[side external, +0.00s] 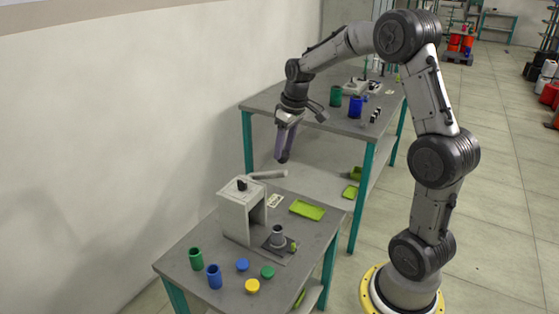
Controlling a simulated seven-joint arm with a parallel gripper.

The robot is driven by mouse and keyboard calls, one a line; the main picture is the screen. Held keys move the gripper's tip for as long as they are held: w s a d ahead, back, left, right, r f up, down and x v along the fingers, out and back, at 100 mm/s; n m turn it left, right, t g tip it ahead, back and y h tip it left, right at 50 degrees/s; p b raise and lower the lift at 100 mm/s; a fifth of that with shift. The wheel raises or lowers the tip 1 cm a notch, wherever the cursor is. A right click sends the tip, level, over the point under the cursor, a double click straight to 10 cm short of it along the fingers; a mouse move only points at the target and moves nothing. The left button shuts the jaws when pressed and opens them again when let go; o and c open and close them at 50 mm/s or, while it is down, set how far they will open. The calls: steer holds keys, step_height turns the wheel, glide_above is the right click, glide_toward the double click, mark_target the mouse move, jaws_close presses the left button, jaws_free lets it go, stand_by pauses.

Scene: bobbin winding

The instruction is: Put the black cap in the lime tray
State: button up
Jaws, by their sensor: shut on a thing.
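My gripper (282,153) is in the air above the back of the near table, pointing down, with purple-grey fingers. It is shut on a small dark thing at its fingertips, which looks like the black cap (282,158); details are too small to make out. The lime tray (307,209) lies flat on the near table's back right, below and to the right of my gripper. It looks empty.
A grey box-like stand (237,212) rises left of the tray. A grey spool fixture (278,238) stands in front of it. A grey bar (268,174) lies behind.

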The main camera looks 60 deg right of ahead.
steer(key=s+d+m+h, duration=0.15)
steer(key=d+m, duration=0.35)
steer(key=d, duration=1.1)
steer(key=shift+y, duration=0.35)
steer(key=shift+s+a+f+x, duration=0.3)
steer(key=shift+s+x, duration=0.6)
steer(key=shift+x, duration=3.75)
steer(key=shift+s+a+f+x, duration=0.1)
steer(key=shift+s+a+x, duration=0.6)
steer(key=shift+x, duration=3.9)
steer(key=shift+s+a+f+x, duration=0.2)
steer(key=shift+s+x, duration=0.85)
steer(key=shift+x, duration=3.6)
steer(key=shift+a+f, duration=0.1)
steer(key=shift+f, duration=0.85)
steer(key=o, duration=1.1)
steer(key=shift+c, duration=0.2)
